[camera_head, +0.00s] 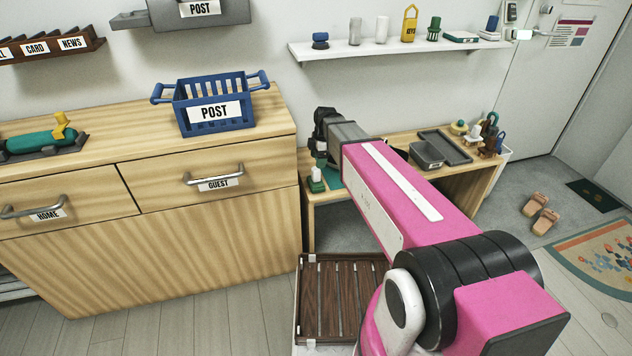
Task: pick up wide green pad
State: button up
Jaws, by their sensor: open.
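A flat green pad (335,179) lies on the left end of the low wooden desk, partly hidden behind my pink arm. My gripper (320,160) is at the far end of the arm, over the left end of the desk and close to the pad. It is small and dark here. It is open, and I see nothing held in it. A small green item with a white top (316,181) stands at the desk's left edge, just below the gripper. Whether the gripper touches the pad or this item, I cannot tell.
The desk (405,144) also holds a grey bin (427,154), a dark tray (445,147) and several small items at its right. A shelf (390,48) hangs above. A wooden cabinet with a blue POST basket (213,112) stands left. A slatted rack (335,300) is in front.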

aim_at(315, 172)
jog(key=shift+a+f, duration=0.2)
jog(key=shift+f, duration=1.05)
jog(key=shift+a+f, duration=0.2)
jog(key=shift+f, duration=1.05)
jog(key=shift+a+f, duration=0.2)
jog(key=shift+f, duration=1.05)
jog(key=c, duration=1)
